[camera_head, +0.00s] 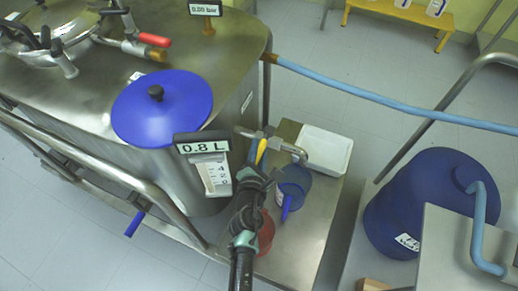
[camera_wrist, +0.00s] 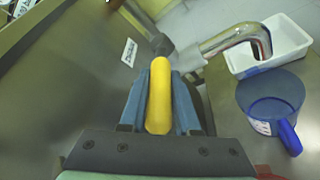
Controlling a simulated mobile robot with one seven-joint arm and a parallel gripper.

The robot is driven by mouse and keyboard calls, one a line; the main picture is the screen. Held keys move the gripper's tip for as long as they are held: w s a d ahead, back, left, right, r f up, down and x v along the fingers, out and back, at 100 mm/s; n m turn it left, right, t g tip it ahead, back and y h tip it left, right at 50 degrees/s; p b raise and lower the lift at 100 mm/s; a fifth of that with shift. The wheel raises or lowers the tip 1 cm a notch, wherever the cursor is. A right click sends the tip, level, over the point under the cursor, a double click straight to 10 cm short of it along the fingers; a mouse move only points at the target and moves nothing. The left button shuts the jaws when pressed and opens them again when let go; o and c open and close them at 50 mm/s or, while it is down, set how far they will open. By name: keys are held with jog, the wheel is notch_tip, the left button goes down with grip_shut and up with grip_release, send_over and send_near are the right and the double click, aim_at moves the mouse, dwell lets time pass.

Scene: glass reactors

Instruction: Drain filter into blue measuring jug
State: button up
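A yellow valve handle (camera_wrist: 160,88) sits on the metal drain pipe (camera_wrist: 232,40) at the filter's side; it also shows in the head view (camera_head: 261,151). My gripper (camera_wrist: 160,92) has its two blue-grey fingers on either side of the handle, with no clear gap, and looks shut on it. The head view shows my gripper (camera_head: 254,178) just below the handle. No liquid stream is visible.
The large steel filter vessel (camera_head: 60,120) fills the left. A blue lid (camera_head: 160,105) and a "0.8 L" display (camera_head: 202,146) are near it. A white tray (camera_head: 326,150) is behind the jug, and a red container (camera_head: 266,232) is beside my gripper. A blue drum (camera_head: 400,215) stands right.

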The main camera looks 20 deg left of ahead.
grip_shut()
dwell(0.9)
jog(key=shift+d+r+p, duration=0.1)
jog(key=shift+d+p, duration=0.05)
jog(key=shift+p, duration=0.25)
